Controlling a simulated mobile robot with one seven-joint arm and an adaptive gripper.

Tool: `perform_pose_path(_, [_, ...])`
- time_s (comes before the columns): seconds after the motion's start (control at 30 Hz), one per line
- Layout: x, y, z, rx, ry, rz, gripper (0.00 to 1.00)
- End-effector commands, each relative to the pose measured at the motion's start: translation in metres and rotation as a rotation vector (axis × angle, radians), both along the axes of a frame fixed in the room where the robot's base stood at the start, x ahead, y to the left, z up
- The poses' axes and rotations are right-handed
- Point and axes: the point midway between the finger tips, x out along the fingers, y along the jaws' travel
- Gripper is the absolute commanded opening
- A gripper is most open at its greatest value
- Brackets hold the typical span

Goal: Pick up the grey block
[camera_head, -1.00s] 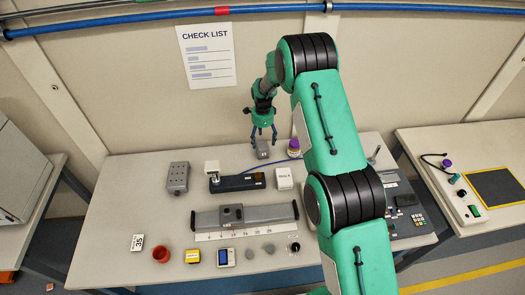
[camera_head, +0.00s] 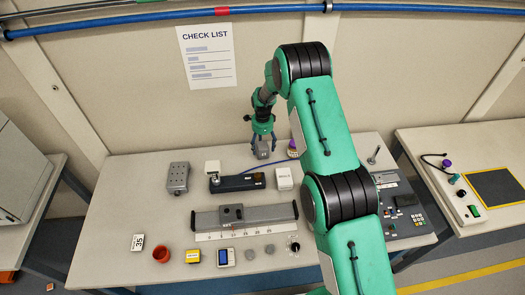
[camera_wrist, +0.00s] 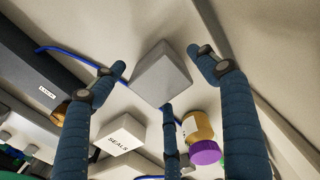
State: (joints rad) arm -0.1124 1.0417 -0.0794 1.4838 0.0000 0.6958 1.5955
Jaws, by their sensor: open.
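The grey block (camera_head: 262,154) stands on the table near its back edge, below my gripper (camera_head: 263,143). In the wrist view the grey block (camera_wrist: 161,78) shows a pale flat top and lies between my spread fingers. My gripper (camera_wrist: 161,70) is open, with a gap on the left and right of the block. A third finger shows at the lower side of the block; whether it touches cannot be told. In the head view the fingers partly cover the block.
A purple-capped bottle (camera_wrist: 199,137) stands close to the block, beside the right finger. A white SEALS box (camera_wrist: 121,136) and a dark device (camera_head: 238,182) are nearby. A blue cable (camera_wrist: 70,56) runs past the block. The wall (camera_head: 150,100) rises behind the table.

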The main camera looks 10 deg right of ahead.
Motion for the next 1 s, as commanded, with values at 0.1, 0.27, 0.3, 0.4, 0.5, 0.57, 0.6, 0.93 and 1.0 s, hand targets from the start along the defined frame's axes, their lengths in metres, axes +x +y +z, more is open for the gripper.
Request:
perform_pose_path(0.1, [0.000, 0.000, -0.012, 0.000, 0.000, 0.000, 0.73])
perform_pose_path(0.27, [0.000, 0.000, -0.019, 0.000, 0.000, 0.000, 0.73])
perform_pose_path(0.3, [0.000, 0.000, -0.020, 0.000, 0.000, 0.000, 0.73])
perform_pose_path(0.4, [0.000, 0.000, -0.020, 0.000, 0.000, 0.000, 0.73])
perform_pose_path(0.5, [0.000, 0.000, -0.020, 0.000, 0.000, 0.000, 0.73])
perform_pose_path(0.57, [0.000, 0.000, -0.020, 0.000, 0.000, 0.000, 0.73])
perform_pose_path(0.6, [0.000, 0.000, -0.020, 0.000, 0.000, 0.000, 0.73])
perform_pose_path(0.93, [0.000, 0.000, -0.020, 0.000, 0.000, 0.000, 0.52])
perform_pose_path(1.0, [0.000, 0.000, -0.020, 0.000, 0.000, 0.000, 0.38])
